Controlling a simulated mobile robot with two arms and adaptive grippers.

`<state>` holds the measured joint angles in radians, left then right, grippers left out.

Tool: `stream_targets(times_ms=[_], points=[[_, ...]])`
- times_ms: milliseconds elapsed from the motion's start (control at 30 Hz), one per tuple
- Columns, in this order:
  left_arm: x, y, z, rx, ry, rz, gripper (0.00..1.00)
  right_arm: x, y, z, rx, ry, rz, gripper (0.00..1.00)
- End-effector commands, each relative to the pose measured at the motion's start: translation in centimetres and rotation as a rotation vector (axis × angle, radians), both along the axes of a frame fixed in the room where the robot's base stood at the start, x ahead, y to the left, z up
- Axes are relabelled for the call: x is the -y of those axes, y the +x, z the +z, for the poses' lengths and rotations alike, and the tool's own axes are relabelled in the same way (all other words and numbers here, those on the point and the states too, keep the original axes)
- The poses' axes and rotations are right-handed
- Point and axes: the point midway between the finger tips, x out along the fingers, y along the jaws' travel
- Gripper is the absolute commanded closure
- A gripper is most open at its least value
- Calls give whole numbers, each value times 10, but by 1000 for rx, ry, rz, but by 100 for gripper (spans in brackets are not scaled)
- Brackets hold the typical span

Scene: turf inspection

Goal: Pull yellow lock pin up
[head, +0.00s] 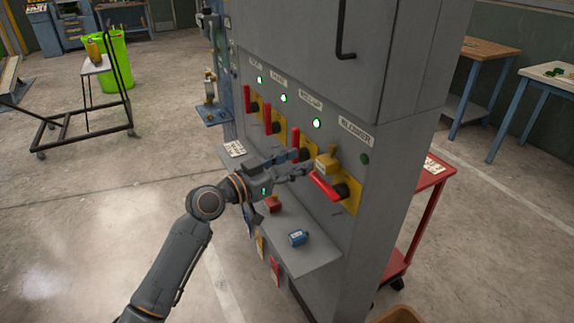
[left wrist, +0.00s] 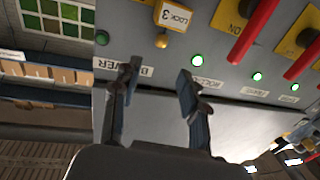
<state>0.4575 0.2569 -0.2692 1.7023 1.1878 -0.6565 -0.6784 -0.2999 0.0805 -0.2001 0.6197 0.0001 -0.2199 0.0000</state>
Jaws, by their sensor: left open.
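A yellow lock piece (head: 327,161) sits on the grey cabinet front, just above the rightmost red lever (head: 325,188). In the left wrist view, which shows the cabinet turned over, a yellow rounded knob (left wrist: 162,41) shows beside a tag (left wrist: 173,16) reading "LOCK 3". My left gripper (head: 306,163) is open just left of the yellow piece in the head view. In the left wrist view its two fingers (left wrist: 157,78) stand apart with nothing between them, and the knob lies beyond their tips. My right gripper is not in view.
Several red levers on yellow plates, including one (head: 296,143), line the cabinet, with green lamps (head: 317,123) above. A grey shelf (head: 314,263) below carries a blue padlock (head: 298,238) and a red one (head: 273,204). A red cart (head: 428,183) stands at right.

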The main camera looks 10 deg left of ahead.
Motion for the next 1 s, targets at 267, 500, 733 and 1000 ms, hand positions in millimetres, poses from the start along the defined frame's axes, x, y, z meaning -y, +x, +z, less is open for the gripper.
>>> stream_targets(times_ms=[267,500,733,1000], points=[[-18,-17,0,1,1,0,57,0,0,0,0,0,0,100],[-18,-18,0,1,-1,0,57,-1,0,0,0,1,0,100],[-10,-40,-35,-69,49,-13,57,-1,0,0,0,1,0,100],[-19,-164,-178,-467,305,51,57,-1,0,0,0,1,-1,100]])
